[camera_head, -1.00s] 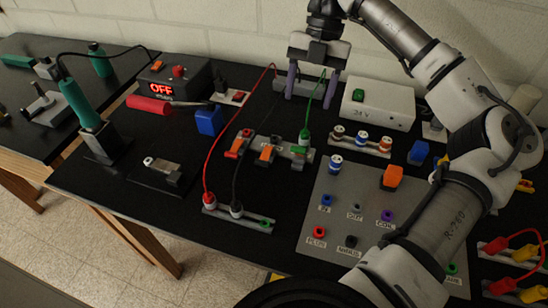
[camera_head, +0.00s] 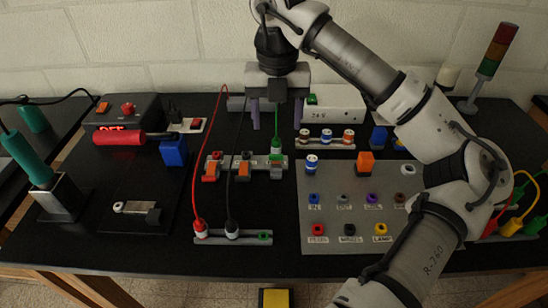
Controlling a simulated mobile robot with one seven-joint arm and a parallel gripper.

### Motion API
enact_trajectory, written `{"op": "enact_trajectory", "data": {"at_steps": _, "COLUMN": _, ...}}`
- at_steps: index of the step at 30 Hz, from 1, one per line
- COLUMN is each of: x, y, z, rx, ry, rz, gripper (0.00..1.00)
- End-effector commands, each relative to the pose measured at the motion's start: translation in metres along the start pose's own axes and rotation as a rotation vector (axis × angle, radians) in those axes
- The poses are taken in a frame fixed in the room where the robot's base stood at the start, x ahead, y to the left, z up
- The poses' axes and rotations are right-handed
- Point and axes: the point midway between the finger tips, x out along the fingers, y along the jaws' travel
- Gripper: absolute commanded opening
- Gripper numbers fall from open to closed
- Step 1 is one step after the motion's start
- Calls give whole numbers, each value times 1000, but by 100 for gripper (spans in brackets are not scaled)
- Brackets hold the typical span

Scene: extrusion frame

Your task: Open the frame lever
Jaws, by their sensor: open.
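My gripper (camera_head: 278,126) is open and empty, pointing down over the back of the black table. Its two purple-grey fingers are spread behind the lever block (camera_head: 228,161) with the green plug (camera_head: 276,146) in front of and between them. Orange levers (camera_head: 210,172) and (camera_head: 243,172) stick out at the block's front, left of a grey one (camera_head: 277,171). A grey metal bar (camera_head: 236,103) shows behind the gripper, partly hidden by it. I cannot tell which part is the frame lever.
Red and black cables run from the front socket strip (camera_head: 247,235) past the lever block. A grey panel (camera_head: 310,240) with coloured sockets is at right. A white box (camera_head: 345,103) stands behind it. A blue block (camera_head: 173,150) and a clamp (camera_head: 135,208) are at left.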

Motion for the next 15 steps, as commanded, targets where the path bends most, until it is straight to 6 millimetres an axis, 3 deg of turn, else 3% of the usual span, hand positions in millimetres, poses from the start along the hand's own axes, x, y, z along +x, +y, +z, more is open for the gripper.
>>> {"op": "enact_trajectory", "data": {"at_steps": 15, "x": 93, "y": 1, "z": -1, "rx": -1, "ry": 4, "rz": 2, "gripper": 62}}
